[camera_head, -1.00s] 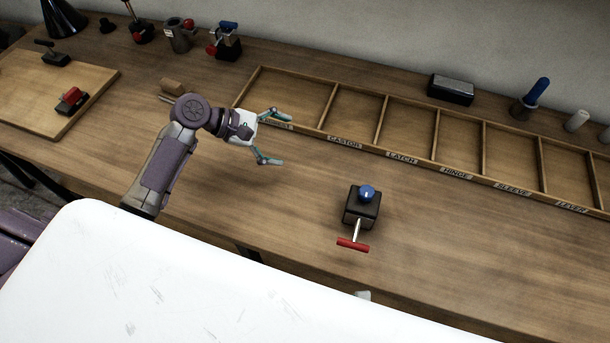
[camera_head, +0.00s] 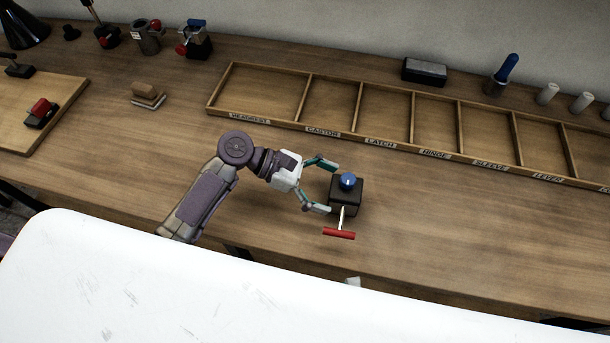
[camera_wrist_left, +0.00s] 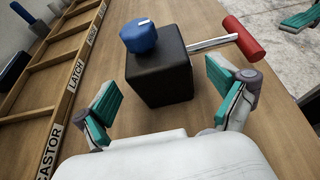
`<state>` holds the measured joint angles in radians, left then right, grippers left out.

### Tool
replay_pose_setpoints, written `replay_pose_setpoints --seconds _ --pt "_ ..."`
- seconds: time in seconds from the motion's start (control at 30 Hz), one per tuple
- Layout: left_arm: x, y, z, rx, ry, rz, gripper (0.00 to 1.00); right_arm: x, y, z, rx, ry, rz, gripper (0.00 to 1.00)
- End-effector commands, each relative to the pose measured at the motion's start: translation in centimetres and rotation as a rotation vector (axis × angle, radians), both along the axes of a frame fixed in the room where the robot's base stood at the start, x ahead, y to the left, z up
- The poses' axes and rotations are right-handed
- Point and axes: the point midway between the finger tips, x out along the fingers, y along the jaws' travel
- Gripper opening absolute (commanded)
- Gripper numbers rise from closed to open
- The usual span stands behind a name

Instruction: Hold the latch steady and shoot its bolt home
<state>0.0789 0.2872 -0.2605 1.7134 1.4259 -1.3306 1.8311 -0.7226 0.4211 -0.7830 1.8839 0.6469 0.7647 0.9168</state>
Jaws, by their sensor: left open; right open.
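The latch is a black block (camera_head: 346,198) with a blue knob (camera_head: 348,181) on top. It stands on the workbench, and a pale bolt rod with a red crossbar handle (camera_head: 339,233) sticks out toward the front edge. In the left wrist view the block (camera_wrist_left: 158,78) lies ahead between the teal fingers, with the rod and red handle (camera_wrist_left: 243,38) to the right. My left gripper (camera_head: 330,187) is open at the block's left side and not closed on it. My right gripper (camera_wrist_left: 306,60) shows partly at the right edge of the left wrist view, open and clear of the handle.
A labelled wooden compartment tray (camera_head: 335,135) runs behind the latch. A board (camera_head: 40,110) with a red-topped part lies far left. Several parts stand along the back. A large white surface (camera_head: 200,290) fills the foreground. The bench right of the latch is clear.

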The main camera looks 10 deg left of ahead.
Motion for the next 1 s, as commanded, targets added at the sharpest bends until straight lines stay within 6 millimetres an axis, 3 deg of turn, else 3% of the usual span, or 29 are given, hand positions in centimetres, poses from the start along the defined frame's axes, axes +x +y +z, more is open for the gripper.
replay_pose_setpoints --seconds 0.1,0.3,0.67,1.0 --pt "0.0 -1.9 -0.7 -0.001 0.000 -0.001 0.96 0.0 0.0 0.0 0.000 0.000 0.000 0.42" --pt "0.1 -3.6 -1.5 0.001 -0.001 0.000 0.96 0.0 0.0 0.0 0.000 0.000 0.000 0.42" --pt "0.1 -3.9 -1.7 0.002 -0.002 0.000 0.96 0.0 0.0 0.0 0.000 0.000 0.000 0.42" --pt "0.1 -3.9 -1.7 0.002 -0.001 0.001 0.39 0.0 0.0 0.0 0.000 0.000 0.000 0.42"
